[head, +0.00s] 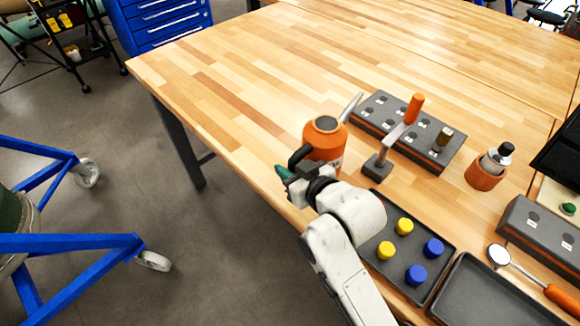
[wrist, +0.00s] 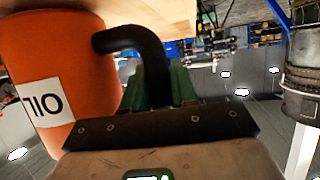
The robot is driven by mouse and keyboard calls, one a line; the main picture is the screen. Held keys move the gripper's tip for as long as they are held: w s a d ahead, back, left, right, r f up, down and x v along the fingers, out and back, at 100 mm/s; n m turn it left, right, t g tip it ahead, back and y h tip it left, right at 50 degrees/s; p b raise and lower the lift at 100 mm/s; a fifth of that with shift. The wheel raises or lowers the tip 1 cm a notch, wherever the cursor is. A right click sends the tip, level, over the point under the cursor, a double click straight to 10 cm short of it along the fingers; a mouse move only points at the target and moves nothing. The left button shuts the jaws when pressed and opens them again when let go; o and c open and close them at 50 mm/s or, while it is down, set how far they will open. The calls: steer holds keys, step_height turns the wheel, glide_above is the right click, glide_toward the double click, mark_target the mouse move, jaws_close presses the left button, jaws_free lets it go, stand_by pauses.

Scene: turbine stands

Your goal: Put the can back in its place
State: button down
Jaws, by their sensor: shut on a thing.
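The can (head: 323,143) is orange with a black handle and a grey spout pointing up and right. It is upright at the table's near-left edge; I cannot tell whether it touches the wood. It also fills the left of the wrist view (wrist: 50,60), where its white label reads upside down as OIL. My gripper (head: 284,174) is left of and below the can in the head view. Its green fingers are shut on the black handle (wrist: 150,50) in the wrist view. The handle part between the fingers is partly hidden.
A grey slotted block (head: 440,155) and a stand with an orange-tipped lever (head: 378,168) are right of the can. A tray (head: 400,262) holds yellow and blue caps. An empty dark tray (head: 490,295) and an orange cup (head: 480,178) are further right. The table's back left is clear.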

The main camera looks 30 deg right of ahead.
steer(key=shift+f, duration=0.3)
steer(key=c, duration=0.7)
jaws_free()
steer(key=shift+o, duration=0.2)
steer(key=p+v, duration=0.3)
steer(key=v, duration=0.4)
steer(key=shift+p, duration=0.4)
stand_by(0.5)
